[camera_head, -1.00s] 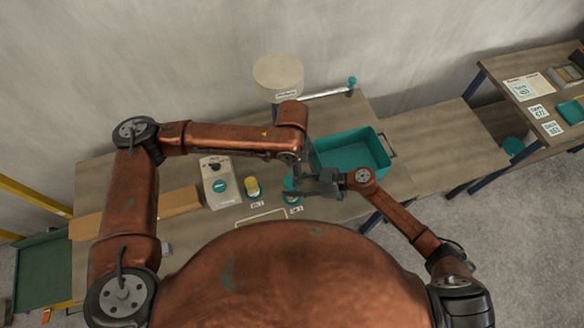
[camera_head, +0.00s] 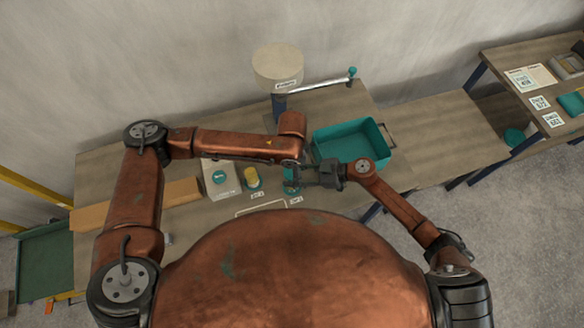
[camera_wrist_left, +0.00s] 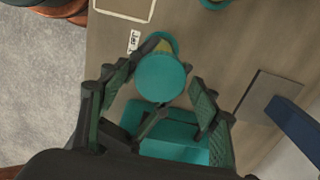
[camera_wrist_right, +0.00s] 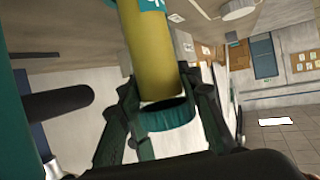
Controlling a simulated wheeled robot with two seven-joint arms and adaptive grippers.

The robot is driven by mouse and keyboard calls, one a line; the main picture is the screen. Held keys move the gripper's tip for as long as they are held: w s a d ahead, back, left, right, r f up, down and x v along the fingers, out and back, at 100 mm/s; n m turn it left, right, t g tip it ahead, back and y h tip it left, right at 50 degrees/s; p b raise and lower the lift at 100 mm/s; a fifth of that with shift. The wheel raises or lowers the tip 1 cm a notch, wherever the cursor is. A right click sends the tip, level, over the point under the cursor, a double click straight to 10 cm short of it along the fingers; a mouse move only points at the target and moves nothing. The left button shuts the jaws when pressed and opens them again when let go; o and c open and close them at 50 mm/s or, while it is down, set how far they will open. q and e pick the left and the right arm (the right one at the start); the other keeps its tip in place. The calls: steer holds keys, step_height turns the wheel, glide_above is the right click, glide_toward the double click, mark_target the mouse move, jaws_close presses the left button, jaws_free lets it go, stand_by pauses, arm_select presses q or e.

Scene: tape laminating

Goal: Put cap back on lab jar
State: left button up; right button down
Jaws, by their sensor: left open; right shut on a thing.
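The teal cap (camera_wrist_left: 160,77) shows as a round disc in the left wrist view, with a little of the yellow jar (camera_wrist_left: 164,45) beyond it. In the right wrist view my right gripper (camera_wrist_right: 168,112) is shut on the teal cap (camera_wrist_right: 167,118), its open side close to the end of the yellow jar (camera_wrist_right: 150,55). I cannot tell whether cap and jar touch. My left gripper (camera_wrist_left: 158,98) is open and empty, its fingers apart on both sides of the cap's line of sight. In the head view both grippers meet near the teal-based jar, which is mostly hidden.
A second yellow jar (camera_head: 251,178) stands to the left, beside a white box (camera_head: 219,180). A teal bin (camera_head: 352,145) lies behind my right gripper. A round pale container (camera_head: 277,66) and a metal bar (camera_head: 318,86) are at the back.

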arm_select(q)
steer(key=c, duration=1.2)
steer(key=o, duration=1.4)
steer(key=shift+c, duration=0.2)
step_height(320, 180, up, 12)
